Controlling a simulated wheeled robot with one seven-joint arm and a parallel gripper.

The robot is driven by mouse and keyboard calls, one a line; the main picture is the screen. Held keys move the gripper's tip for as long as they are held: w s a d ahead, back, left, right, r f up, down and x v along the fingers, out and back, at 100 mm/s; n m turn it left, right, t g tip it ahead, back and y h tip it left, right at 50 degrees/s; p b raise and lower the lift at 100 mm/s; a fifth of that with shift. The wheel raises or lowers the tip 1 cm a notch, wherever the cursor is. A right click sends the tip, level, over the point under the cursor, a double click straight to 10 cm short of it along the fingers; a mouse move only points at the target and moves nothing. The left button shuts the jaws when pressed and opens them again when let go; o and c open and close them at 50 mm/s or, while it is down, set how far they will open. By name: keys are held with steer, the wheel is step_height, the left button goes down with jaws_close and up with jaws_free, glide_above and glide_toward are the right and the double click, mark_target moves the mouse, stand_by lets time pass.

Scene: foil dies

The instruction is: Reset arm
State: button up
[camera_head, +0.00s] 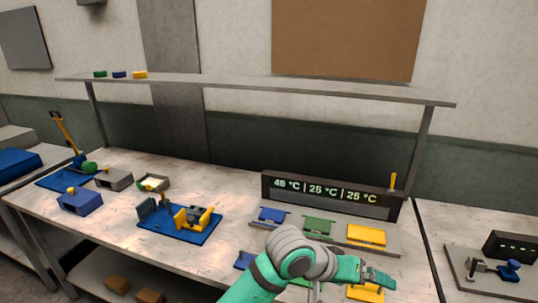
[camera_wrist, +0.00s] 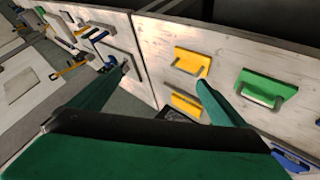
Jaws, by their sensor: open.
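My teal gripper (camera_head: 376,276) is at the front right of the workbench in the head view, above the bench top. In the wrist view my gripper (camera_wrist: 165,84) has its two fingers spread wide with nothing between the tips. A yellow die (camera_head: 366,235) sits at the right of the heater plate, with a green die (camera_head: 319,226) and a blue die (camera_head: 270,215) to its left. A second yellow piece (camera_head: 365,293) lies in front, partly hidden by my gripper. Both yellow pieces (camera_wrist: 191,61) and the green die (camera_wrist: 266,88) show in the wrist view, apart from my fingers.
A display (camera_head: 330,193) reading 45, 25 and 25 °C stands behind the dies. A blue fixture (camera_head: 180,225) with yellow parts stands left of centre. An overhead shelf (camera_head: 250,87) spans the bench. Another station (camera_head: 495,272) is at the right. Bare bench lies between fixture and dies.

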steer(key=w+d+r+n+t+h, duration=0.1)
steer(key=d+r+t+h, duration=0.25)
steer(key=d, duration=0.25)
steer(key=s+a+f+n+t+y, duration=0.45)
steer(key=a+f+n, duration=0.2)
steer(key=f, duration=0.35)
steer(key=s+a+f+n+t+y, duration=0.4)
steer(key=s+a+f+n+t, duration=0.15)
steer(key=a+f, duration=0.3)
steer(key=s+a+f+m+y, duration=0.2)
steer(key=s+a+m, duration=0.2)
steer(key=s, duration=0.8)
steer(key=s+a+f+m+y, duration=0.2)
steer(key=s+a, duration=0.6)
steer(key=s, duration=0.4)
steer(key=shift+a+f+m+g, duration=0.3)
steer(key=shift+f+m+g, duration=0.2)
steer(key=shift+m, duration=0.5)
